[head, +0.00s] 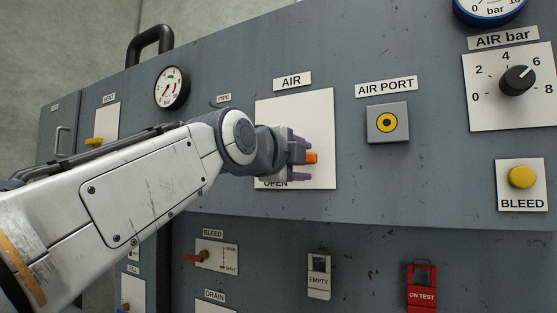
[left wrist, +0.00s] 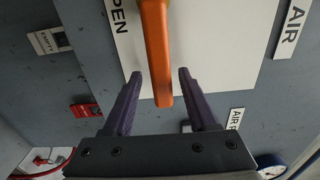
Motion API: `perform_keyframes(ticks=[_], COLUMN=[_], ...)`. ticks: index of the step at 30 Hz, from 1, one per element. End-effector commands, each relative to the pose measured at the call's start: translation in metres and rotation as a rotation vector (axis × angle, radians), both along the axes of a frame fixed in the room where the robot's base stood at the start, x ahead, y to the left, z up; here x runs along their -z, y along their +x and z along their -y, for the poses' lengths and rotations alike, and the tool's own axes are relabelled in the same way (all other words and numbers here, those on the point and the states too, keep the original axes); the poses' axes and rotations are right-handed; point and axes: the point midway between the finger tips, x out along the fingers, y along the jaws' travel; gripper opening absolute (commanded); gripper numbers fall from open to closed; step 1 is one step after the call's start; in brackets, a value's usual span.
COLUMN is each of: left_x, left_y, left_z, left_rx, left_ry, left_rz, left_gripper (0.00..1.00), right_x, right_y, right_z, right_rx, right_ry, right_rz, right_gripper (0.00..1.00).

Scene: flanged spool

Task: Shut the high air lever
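The high air lever (head: 311,158) is orange and sits on the white plate (head: 318,110) under the AIR label (head: 292,81). Most of it is hidden behind my left gripper in the head view. In the left wrist view the orange lever (left wrist: 157,45) reaches down between the two fingers, with its end near the gripper's body. My left gripper (head: 303,158) is open, one finger on each side of the lever, with a visible gap on both sides in the left wrist view (left wrist: 160,82). The word OPEN (head: 275,184) is partly covered at the plate's bottom. My right gripper is not in view.
The yellow air port (head: 387,123) is right of the plate. Farther right are the black AIR bar knob (head: 517,80) and yellow BLEED button (head: 522,177). A red bleed lever (head: 196,257), an EMPTY tag (head: 319,282) and a red ON TEST tag (head: 421,292) are below.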

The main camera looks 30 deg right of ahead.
Motion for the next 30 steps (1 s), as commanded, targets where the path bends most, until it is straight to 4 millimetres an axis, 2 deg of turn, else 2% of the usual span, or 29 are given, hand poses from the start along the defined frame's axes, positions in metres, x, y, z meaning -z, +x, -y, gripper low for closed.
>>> perform_keyframes(ticks=[11,18,24,30], left_x=[0.000,0.003,0.002,0.001], left_y=[-0.005,-0.030,-0.050,-0.060], left_z=[-0.006,-0.041,-0.070,-0.084], left_rx=[0.001,0.000,0.000,0.000], left_ry=[-0.004,-0.007,-0.004,-0.001], left_rz=[-0.001,0.001,0.000,-0.002], left_gripper=[0.57,0.57,0.57,0.57], right_x=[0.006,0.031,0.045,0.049], right_y=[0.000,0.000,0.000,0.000], right_z=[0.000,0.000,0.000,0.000], right_rx=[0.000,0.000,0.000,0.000], right_ry=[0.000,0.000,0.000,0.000], right_rz=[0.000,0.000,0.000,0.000], right_gripper=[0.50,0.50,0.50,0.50])
